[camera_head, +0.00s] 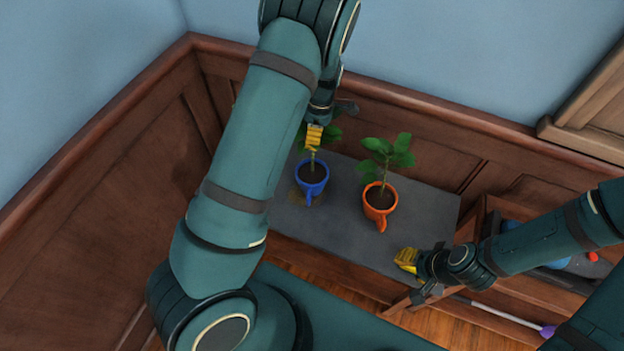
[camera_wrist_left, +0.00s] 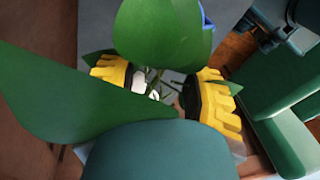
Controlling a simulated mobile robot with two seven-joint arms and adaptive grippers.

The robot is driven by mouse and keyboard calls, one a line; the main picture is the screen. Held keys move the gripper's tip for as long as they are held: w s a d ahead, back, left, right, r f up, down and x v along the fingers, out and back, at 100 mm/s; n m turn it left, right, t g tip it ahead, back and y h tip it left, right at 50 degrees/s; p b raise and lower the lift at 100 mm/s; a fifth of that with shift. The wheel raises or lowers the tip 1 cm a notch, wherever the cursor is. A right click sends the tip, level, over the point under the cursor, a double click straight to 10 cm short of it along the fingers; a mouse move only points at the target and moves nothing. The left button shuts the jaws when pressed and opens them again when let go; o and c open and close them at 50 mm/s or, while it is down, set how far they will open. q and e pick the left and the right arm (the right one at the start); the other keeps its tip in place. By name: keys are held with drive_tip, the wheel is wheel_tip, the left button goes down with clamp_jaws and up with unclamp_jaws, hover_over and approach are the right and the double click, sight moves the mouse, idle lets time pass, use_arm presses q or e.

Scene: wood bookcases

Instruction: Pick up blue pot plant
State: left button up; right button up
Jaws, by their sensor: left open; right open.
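The blue pot plant (camera_head: 312,186) stands upright on the grey top of a low cabinet, its leaves partly hidden behind my left gripper (camera_head: 314,136). That gripper is open above the pot, at the height of the leaves. In the left wrist view, my left gripper (camera_wrist_left: 162,88) has its yellow fingers apart, with large green leaves (camera_wrist_left: 160,40) and thin stems in front of and between them. A sliver of blue (camera_wrist_left: 207,18) shows at the top. My right gripper (camera_head: 407,260) is open and empty over the front right edge of the grey top.
An orange pot plant (camera_head: 380,212) stands to the right of the blue one on the grey top (camera_head: 335,226). Wood panelling (camera_head: 150,150) closes the back and left. At the right is a wooden shelf (camera_head: 500,320) holding items, including a purple-tipped rod (camera_head: 547,331).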

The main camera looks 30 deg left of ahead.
use_arm(q)
wheel_tip(320, 180, down, 4)
drive_tip(key=shift+s+a+f+b, duration=0.1)
drive_tip(key=shift+s+b, duration=0.05)
drive_tip(key=shift+b, duration=0.35)
clamp_jaws()
